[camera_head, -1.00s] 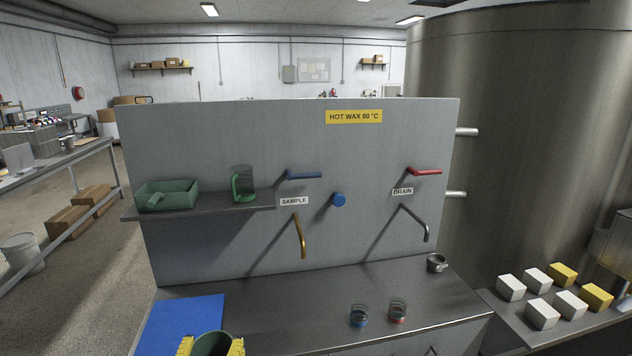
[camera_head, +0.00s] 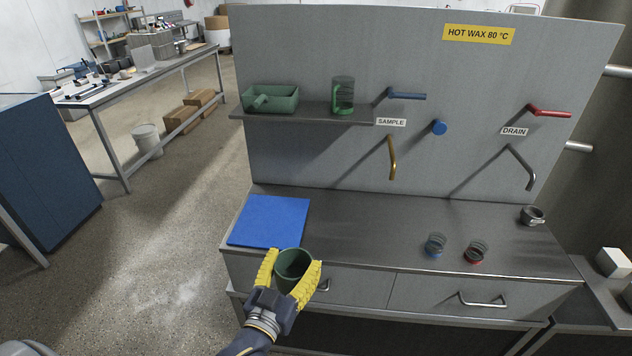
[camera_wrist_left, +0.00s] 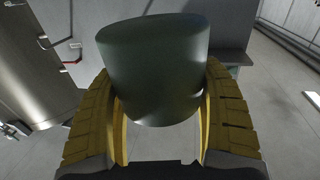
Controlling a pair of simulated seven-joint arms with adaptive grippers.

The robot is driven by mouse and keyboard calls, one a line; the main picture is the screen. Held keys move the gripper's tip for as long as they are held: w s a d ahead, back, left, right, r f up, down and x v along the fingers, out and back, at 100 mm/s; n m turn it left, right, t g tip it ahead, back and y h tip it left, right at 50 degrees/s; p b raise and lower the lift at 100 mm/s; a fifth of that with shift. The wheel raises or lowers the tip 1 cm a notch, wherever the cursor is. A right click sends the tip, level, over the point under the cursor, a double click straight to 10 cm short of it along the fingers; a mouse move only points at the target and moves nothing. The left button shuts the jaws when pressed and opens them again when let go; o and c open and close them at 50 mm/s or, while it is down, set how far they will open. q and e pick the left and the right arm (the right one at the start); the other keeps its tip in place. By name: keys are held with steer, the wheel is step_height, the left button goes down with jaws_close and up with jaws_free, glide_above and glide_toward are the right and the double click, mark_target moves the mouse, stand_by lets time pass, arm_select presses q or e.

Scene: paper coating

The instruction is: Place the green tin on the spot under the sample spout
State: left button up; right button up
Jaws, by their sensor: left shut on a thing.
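The green tin (camera_head: 293,266) is held between the yellow fingers of my left gripper (camera_head: 291,277), in front of the bench's front edge. Its open mouth faces up toward the head camera and it looks empty. In the left wrist view the tin (camera_wrist_left: 155,70) fills the middle, with a finger on each side. The brass sample spout (camera_head: 391,158) hangs from the grey panel below the SAMPLE label (camera_head: 391,122). The bench top (camera_head: 370,225) under it is bare, and I make out no mark for the spot. My right gripper does not show.
A blue mat (camera_head: 269,221) lies at the bench's left. Two small coiled items, one blue-based (camera_head: 435,246) and one red-based (camera_head: 475,252), stand near the front. A metal cup (camera_head: 532,215) is at the right.

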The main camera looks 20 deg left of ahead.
arm_select(q)
steer(key=w+a+r+y, duration=0.1)
steer(key=w+a+r, duration=0.3)
steer(key=w+r, duration=0.55)
steer(key=w+a+r+n+y, duration=0.2)
steer(key=w+a+r, duration=0.2)
steer(key=w+a, duration=0.75)
glide_above(276, 231)
step_height(276, 231, down, 5)
steer(key=shift+g+y, duration=0.3)
steer(key=shift+y, duration=0.1)
steer(key=shift+f, duration=10.05)
steer(key=shift+f, duration=0.1)
steer(key=o, duration=1.4)
steer(key=shift+c, duration=0.2)
